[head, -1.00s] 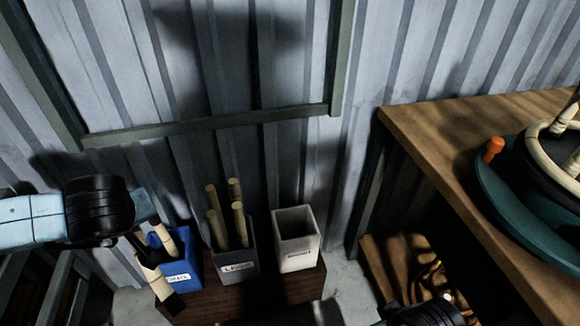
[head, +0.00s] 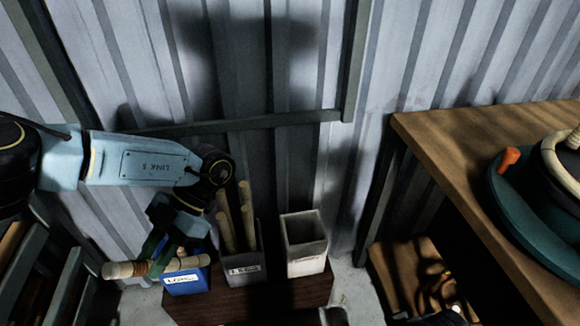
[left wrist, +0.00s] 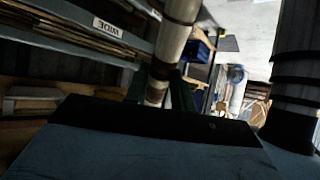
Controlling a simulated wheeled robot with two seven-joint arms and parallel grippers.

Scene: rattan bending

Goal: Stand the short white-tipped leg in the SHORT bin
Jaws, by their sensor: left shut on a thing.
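My left gripper (head: 160,258) points down at the front left, shut on a short pale leg (head: 122,270). The leg lies nearly level, with a brown wrapping near its middle and a paler left end. Its right part passes in front of the blue bin (head: 187,284), whose label is too blurred to read. In the left wrist view the leg (left wrist: 175,40) stands between the green fingers (left wrist: 162,95). I cannot tell whether another leg stands in the blue bin behind it. My right gripper does not show.
A grey bin (head: 243,270) with several long poles (head: 247,215) stands right of the blue one. A white bin (head: 305,262), seemingly empty, stands right of that. All sit on a dark wooden stand (head: 270,300). A wooden bench (head: 450,150) is at the right; a metal wall is behind.

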